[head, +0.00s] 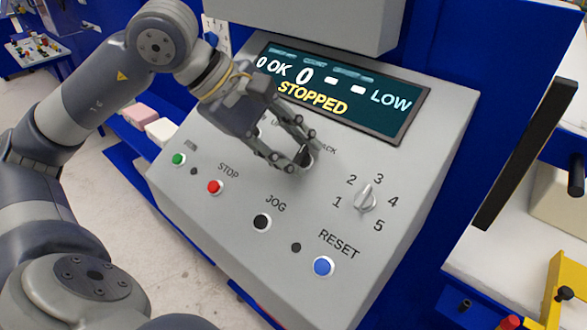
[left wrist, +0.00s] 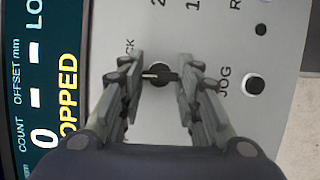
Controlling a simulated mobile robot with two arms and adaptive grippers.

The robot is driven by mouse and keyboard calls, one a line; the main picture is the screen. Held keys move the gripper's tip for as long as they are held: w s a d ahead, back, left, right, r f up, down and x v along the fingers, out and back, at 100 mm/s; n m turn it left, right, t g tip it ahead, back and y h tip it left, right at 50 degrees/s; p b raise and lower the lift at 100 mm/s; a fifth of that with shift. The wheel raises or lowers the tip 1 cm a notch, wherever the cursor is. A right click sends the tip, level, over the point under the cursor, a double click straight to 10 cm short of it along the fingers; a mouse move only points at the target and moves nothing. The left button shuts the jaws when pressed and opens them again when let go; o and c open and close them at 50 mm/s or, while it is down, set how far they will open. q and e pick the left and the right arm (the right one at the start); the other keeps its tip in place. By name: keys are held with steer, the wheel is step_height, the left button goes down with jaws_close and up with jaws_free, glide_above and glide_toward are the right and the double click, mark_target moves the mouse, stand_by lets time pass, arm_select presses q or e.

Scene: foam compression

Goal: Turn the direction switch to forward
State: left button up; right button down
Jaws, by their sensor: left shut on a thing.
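The direction switch (left wrist: 158,75) is a small black knob with a white pointer line, on the sloped grey control panel (head: 410,130). In the left wrist view it sits between the fingertips of my left gripper (head: 304,153), and its pointer line runs across from finger to finger. My left gripper is shut on the knob. In the head view the fingers hide most of the switch and part of its lettering; only "ACK" shows clearly beside it. My right gripper is not in view.
The display (head: 340,95) above reads "STOPPED". A numbered selector knob (head: 366,199) is right of the switch. Green (head: 178,159), red STOP (head: 215,187), black JOG (head: 262,222) and blue RESET (head: 323,266) buttons line the panel's lower part.

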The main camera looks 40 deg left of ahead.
arm_select(q)
steer(key=n+b, duration=0.1)
steer(key=n, duration=0.1)
steer(key=n+t+b, duration=0.1)
steer(key=b, duration=0.1)
steer(key=shift+s+f+n, duration=0.1)
steer(key=shift+f+n, duration=0.2)
steer(key=shift+n, duration=0.1)
steer(key=shift+s+r+n+t+y+b, duration=0.15)
steer(key=shift+n+t+b, duration=0.3)
steer(key=shift+n, duration=0.5)
steer(key=shift+w+r+n+t+y+b, duration=0.15)
steer(key=shift+n+t+b, duration=0.3)
steer(key=shift+n, duration=0.5)
steer(key=shift+s+f, duration=0.1)
steer(key=o, duration=1.1)
steer(key=shift+s, duration=0.1)
steer(key=v, duration=1.1)
steer(key=shift+s+a+r, duration=0.1)
steer(key=shift+s+r, duration=0.15)
steer(key=shift+r, duration=0.1)
